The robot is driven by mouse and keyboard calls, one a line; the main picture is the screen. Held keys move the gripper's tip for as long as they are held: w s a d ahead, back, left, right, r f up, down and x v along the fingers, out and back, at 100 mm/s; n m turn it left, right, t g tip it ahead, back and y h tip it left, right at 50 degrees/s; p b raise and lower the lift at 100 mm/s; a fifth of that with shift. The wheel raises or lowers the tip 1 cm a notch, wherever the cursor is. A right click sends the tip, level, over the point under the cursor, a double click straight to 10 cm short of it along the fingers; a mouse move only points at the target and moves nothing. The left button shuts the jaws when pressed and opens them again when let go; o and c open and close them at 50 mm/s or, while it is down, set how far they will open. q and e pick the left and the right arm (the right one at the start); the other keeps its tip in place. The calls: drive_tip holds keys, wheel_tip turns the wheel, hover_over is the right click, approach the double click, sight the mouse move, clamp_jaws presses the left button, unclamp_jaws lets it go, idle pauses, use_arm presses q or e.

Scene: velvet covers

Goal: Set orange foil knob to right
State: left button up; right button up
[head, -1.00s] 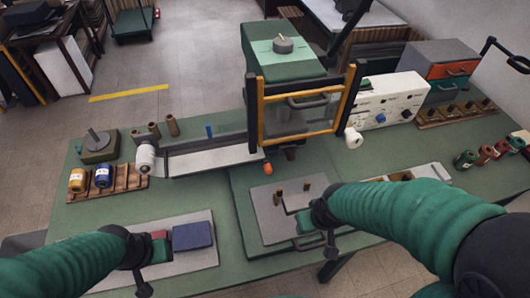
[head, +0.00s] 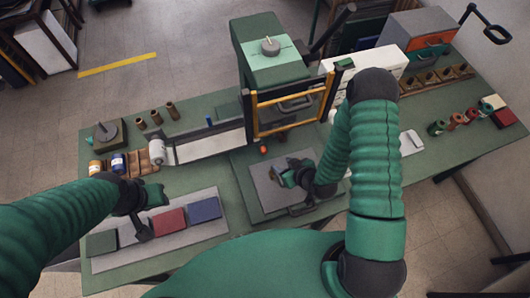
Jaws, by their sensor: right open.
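A small orange knob (head: 264,149) sits at the front of the green press, just below its yellow-framed guard (head: 290,108). Which way it is set is too small to tell. My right gripper (head: 287,177) is open, low over the grey plate (head: 266,191) in front of the press, below and right of the knob and apart from it. My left gripper (head: 143,226) is over the grey mat at the front left, far from the knob. Its jaws are too small and dark to read.
Green, red (head: 168,220) and blue (head: 204,209) covers lie on the left mat (head: 118,258). A white roll (head: 157,151) and long tray (head: 208,146) stand left of the press. A white control box (head: 393,62) is behind my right arm. Several spools (head: 455,122) line the right.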

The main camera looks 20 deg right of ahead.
sight(265, 153)
drive_tip(key=s+a+f+m+t+h, duration=0.1)
drive_tip(key=s+a+f+m+t, duration=0.15)
drive_tip(key=s+m+t, duration=0.2)
drive_tip(key=shift+n+t, duration=0.35)
drive_tip(key=b+x, duration=0.2)
drive_tip(key=x, duration=0.3)
drive_tip(key=b+x, duration=0.3)
drive_tip(key=x, duration=0.2)
drive_tip(key=b+x, duration=0.2)
drive_tip(key=x, duration=0.3)
drive_tip(key=shift+d+f+b, duration=0.3)
drive_tip(key=shift+f+b, duration=0.1)
drive_tip(key=shift+w, duration=0.4)
use_arm(q)
drive_tip(key=s+x, duration=0.1)
drive_tip(key=x, duration=0.6)
drive_tip(key=shift+s+d+f, duration=0.2)
drive_tip(key=shift+s+f, duration=0.15)
drive_tip(key=shift+s, duration=0.15)
use_arm(e)
drive_tip(key=shift+a, duration=0.15)
drive_tip(key=c, duration=0.5)
clamp_jaws()
drive_tip(key=shift+s, duration=0.1)
